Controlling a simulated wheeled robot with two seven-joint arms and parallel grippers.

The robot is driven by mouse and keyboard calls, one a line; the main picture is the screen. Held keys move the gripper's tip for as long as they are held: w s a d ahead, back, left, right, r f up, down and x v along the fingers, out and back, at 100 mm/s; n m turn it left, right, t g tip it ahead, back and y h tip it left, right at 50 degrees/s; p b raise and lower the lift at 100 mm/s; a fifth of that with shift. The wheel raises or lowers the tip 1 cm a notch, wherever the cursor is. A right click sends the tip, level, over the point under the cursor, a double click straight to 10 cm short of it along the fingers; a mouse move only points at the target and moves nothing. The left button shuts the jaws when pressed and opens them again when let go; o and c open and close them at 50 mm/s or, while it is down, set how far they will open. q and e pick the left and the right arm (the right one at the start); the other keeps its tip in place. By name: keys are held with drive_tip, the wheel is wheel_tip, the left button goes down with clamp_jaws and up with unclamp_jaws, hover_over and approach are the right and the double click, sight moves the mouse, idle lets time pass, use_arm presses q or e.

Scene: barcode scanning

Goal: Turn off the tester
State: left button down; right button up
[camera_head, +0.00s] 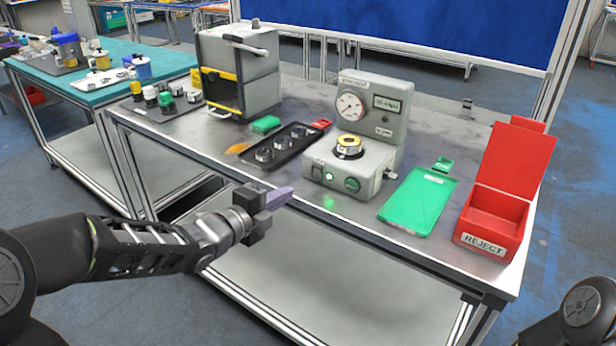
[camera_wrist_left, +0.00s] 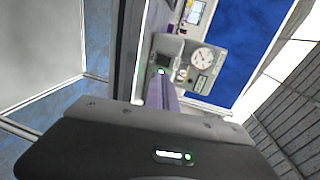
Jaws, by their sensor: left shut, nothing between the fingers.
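The tester (camera_head: 357,140) is a grey machine with a round dial, a small display and a low base, on the table right of its middle. A metal and yellow ring part (camera_head: 348,147) sits on top of its base. The base front has a lit green-white button (camera_head: 329,175) and a green round knob (camera_head: 351,185). My left gripper (camera_head: 284,196) is shut and empty, in front of the table's front edge, left of and apart from the tester. In the left wrist view its purple fingers (camera_wrist_left: 161,93) point toward the tester (camera_wrist_left: 200,62). My right gripper is not in view.
A black tray (camera_head: 281,148) with metal parts lies left of the tester. A green tray (camera_head: 416,201) and an open red REJECT bin (camera_head: 498,205) stand to its right. A grey box machine (camera_head: 238,75) stands at the back left. The table's front edge lies between gripper and tester.

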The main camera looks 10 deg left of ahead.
sight(317, 172)
use_arm(q)
drive_tip(key=x, duration=0.3)
drive_tip(key=p+x, duration=0.1)
drive_tip(key=x, duration=0.2)
drive_tip(key=r+x, duration=0.1)
drive_tip(key=x, duration=0.2)
drive_tip(key=shift+w+d+r, duration=0.1)
drive_tip(key=shift+w, duration=0.2)
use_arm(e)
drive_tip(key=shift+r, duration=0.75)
use_arm(q)
drive_tip(key=shift+p, duration=0.3)
drive_tip(key=shift+w+d+r+g+p, duration=0.15)
drive_tip(key=shift+w+r+g+p, duration=0.15)
drive_tip(key=shift+p, duration=0.25)
drive_tip(key=shift+f, duration=0.25)
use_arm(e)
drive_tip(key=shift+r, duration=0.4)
use_arm(q)
drive_tip(key=shift+s+b, duration=0.1)
drive_tip(key=shift+b, duration=0.2)
